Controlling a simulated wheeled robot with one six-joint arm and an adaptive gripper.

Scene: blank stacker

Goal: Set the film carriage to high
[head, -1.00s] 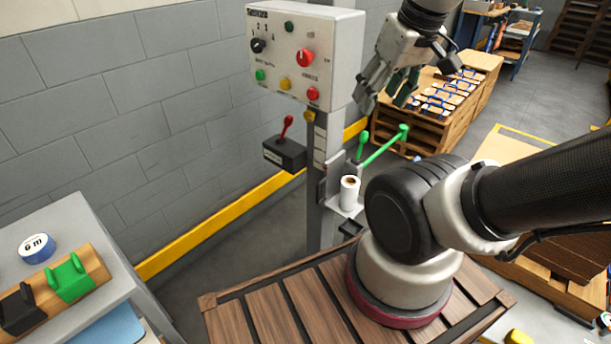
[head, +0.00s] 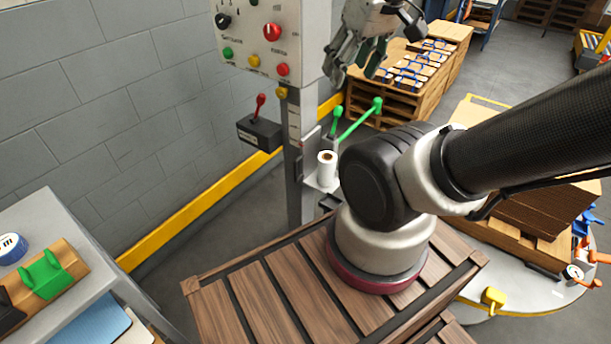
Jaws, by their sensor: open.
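The film carriage (head: 323,180) is a small grey bracket low on the grey mast (head: 293,128), bearing a white film roll (head: 326,167). Green-knobbed levers (head: 362,118) stick up and out beside it. My gripper (head: 352,70) is open and empty, above the green levers and just right of the control panel (head: 262,42). It is apart from the levers. The panel carries a black knob, a red knob and coloured buttons. Part of the carriage is hidden behind my arm.
A black box with a red lever (head: 260,120) is left of the mast. Loaded wooden pallets (head: 400,85) stand behind. A wooden slatted surface (head: 270,290) lies under my arm. A grey cabinet (head: 62,225) with a green-handled block stands at left. A round table (head: 530,295) is at right.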

